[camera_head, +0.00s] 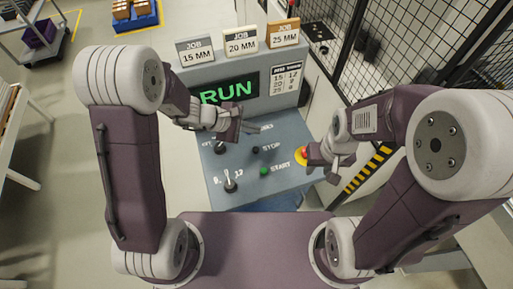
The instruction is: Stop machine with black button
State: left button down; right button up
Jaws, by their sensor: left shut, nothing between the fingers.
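The grey control panel (238,165) stands in front of me. The small black button (256,150) sits on it beside the word STOP. A green button (264,171) sits below it beside START. The screen (228,92) shows RUN in green letters. My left gripper (236,131) is shut and empty, above the panel, up and left of the black button and apart from it in the picture. My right gripper (338,176) is at the panel's right edge, partly in front of a red and yellow emergency button (304,154); its finger opening is unclear.
Lever switches (230,183) stand on the panel's left side. Job signs (240,43) for 15, 20 and 25 MM stand on top of the console. A black mesh fence (385,50) and a yellow-black striped edge (368,167) lie to the right.

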aim_at(253, 150)
pick_arm(q)
notch_tip(253, 150, down, 8)
jog(key=b, duration=0.6)
jog(key=shift+a+f, duration=0.1)
jog(key=shift+f, duration=0.1)
jog(key=shift+f+b, duration=0.2)
jog(key=shift+b, duration=0.3)
jog(key=shift+s+r, duration=0.1)
dwell(1.0)
jog(key=shift+f+b, duration=0.45)
jog(key=shift+b, duration=0.15)
jog(key=shift+f+b, duration=0.45)
jog(key=shift+b, duration=0.2)
dwell(0.5)
dwell(0.3)
jog(key=shift+r+p, duration=0.6)
jog(key=shift+r, duration=0.3)
